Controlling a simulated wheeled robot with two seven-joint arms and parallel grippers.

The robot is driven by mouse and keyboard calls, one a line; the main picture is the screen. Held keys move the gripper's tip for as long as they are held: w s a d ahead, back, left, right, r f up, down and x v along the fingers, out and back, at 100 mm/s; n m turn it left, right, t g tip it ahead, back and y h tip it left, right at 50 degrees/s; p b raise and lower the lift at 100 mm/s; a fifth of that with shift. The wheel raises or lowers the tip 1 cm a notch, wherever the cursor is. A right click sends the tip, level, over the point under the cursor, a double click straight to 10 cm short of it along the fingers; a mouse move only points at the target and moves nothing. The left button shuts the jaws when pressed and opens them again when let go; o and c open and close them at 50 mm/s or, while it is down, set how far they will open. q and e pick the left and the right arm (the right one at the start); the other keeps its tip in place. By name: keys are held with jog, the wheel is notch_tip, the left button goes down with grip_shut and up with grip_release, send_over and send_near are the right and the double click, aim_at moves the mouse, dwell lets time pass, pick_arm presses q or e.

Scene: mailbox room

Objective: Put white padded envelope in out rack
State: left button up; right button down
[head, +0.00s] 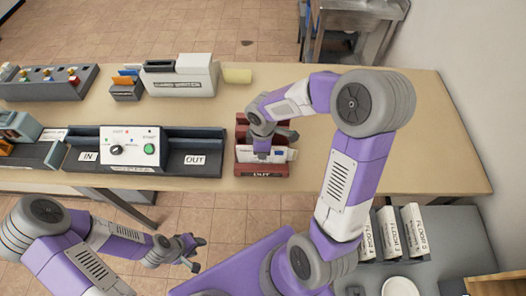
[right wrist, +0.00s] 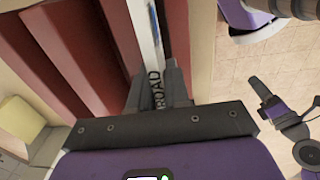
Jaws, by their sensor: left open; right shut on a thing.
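My right gripper (head: 264,146) reaches down over the rack and is shut on the envelope. In the right wrist view the envelope (right wrist: 147,28) is a thin pale strip between the fingers (right wrist: 158,92), beside red rack dividers (right wrist: 75,50). Whether it touches the rack floor is hidden. My left gripper (head: 195,250) is open and empty, in front of the table.
A dark console (head: 205,145) with IN and OUT labels stands left of the rack. Behind are a white box (head: 190,80), a small card holder (head: 126,90) and a yellow pad (head: 237,75). White binders (head: 388,235) stand lower right. The table's right side (head: 445,150) is clear.

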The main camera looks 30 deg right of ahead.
jog(key=c, duration=1)
grip_release()
jog(key=shift+s+a+f, duration=0.1)
jog(key=shift+s+f, duration=0.5)
jog(key=shift+f, duration=0.25)
jog(key=r+p, duration=0.1)
jog(key=w+r+p, duration=0.1)
jog(key=shift+w+d+r+p, duration=0.15)
jog(key=shift+d+r+p, duration=0.05)
jog(key=shift+r+p, duration=0.15)
notch_tip(320, 180, up, 3)
jog(key=shift+a+r+p, duration=0.1)
jog(key=shift+p, duration=1.15)
jog(key=shift+r+p, duration=0.55)
jog(key=shift+r, duration=0.1)
jog(key=shift+f, duration=0.1)
